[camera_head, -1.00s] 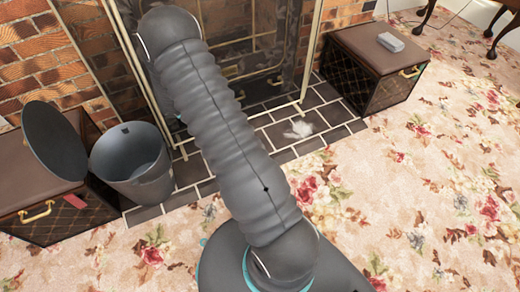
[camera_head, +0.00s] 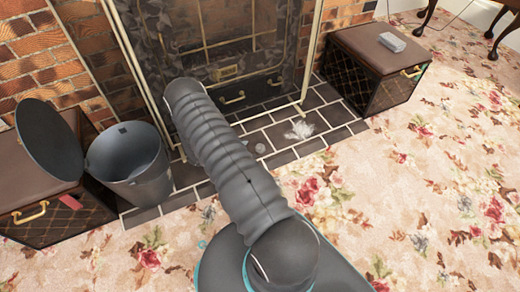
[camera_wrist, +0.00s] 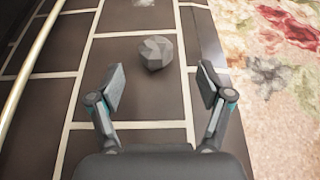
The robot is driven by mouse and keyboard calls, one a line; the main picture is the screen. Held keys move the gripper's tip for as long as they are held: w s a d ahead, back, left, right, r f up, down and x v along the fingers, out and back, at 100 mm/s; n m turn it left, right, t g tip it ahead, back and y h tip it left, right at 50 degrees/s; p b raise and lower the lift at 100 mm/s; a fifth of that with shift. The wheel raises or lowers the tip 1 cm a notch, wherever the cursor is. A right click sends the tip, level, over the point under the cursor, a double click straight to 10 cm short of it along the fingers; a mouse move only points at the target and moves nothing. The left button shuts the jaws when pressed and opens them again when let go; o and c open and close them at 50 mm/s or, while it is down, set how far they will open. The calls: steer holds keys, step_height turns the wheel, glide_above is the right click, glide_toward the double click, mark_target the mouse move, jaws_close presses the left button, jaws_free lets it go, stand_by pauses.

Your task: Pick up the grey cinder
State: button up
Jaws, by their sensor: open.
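The grey cinder (camera_wrist: 156,53) is a small faceted lump on the dark hearth tiles, in the upper middle of the wrist view. In the head view it appears as a small grey lump (camera_head: 260,148) just right of my arm. My gripper (camera_wrist: 162,84) is open and empty in the wrist view. Its two fingers are spread to either side below the cinder in the picture, and the cinder lies beyond the fingertips, not between them. In the head view my arm hides the gripper.
A pale ash patch (camera_head: 299,130) lies on the hearth tiles (camera_head: 318,145) before the fireplace screen (camera_head: 225,50). A grey bucket (camera_head: 130,165) and a brown chest (camera_head: 30,200) stand left. Another chest (camera_head: 375,75) with a grey block (camera_head: 392,42) stands right. Flowered carpet (camera_head: 430,170) is open.

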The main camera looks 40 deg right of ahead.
mark_target(256, 149)
steer(key=shift+w+f+b+x, duration=0.15)
steer(key=shift+b+x, duration=0.05)
steer(key=shift+x, duration=1.3)
steer(key=shift+w+f+b+x, duration=0.15)
steer(key=shift+b+x, duration=0.05)
steer(key=shift+x, duration=1.3)
steer(key=c, duration=1.2)
